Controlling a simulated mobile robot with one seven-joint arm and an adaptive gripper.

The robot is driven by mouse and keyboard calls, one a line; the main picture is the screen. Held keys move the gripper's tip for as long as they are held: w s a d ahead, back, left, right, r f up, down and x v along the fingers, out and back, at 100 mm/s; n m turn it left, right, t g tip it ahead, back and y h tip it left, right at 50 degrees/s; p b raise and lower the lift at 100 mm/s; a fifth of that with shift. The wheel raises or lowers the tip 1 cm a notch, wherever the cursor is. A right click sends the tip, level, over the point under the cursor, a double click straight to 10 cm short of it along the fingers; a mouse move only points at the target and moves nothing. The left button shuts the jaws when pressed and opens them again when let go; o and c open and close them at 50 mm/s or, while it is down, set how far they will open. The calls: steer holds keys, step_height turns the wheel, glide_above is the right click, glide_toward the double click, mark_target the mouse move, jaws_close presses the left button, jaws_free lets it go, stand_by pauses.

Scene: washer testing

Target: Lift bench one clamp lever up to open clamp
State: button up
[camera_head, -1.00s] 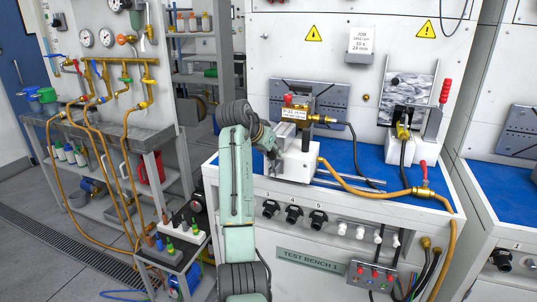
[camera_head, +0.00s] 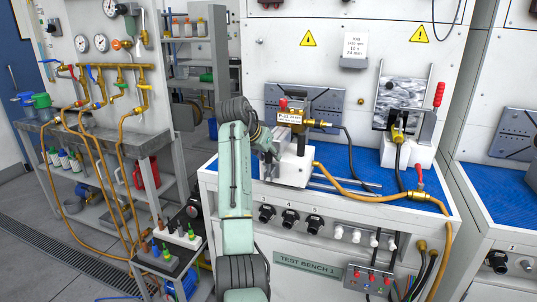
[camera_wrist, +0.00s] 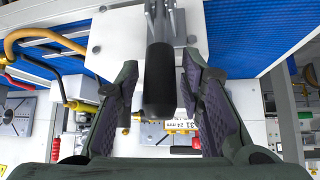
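The clamp on test bench one stands on a white block (camera_head: 297,167) on the blue bench top and carries a brass fitting (camera_head: 316,124) with a white tag. Its lever handle (camera_wrist: 160,85) is a black grip on a grey metal arm, seen in the wrist view. My gripper (camera_wrist: 160,100) is open, with one finger on each side of the black handle. Narrow gaps show between handle and fingers. In the head view my arm partly covers the clamp's left side, and the fingers and handle are hard to make out.
A second fixture with a red-handled lever (camera_head: 438,95) stands at the right of the bench. An orange hose (camera_head: 365,194) and metal rods cross the blue top. A red-handled brass valve (camera_head: 420,190) sits near the front right edge. A panel (camera_head: 340,102) stands behind the clamp.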

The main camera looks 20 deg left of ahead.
steer(key=shift+o, duration=0.4)
steer(key=v, duration=1.2)
stand_by(0.3)
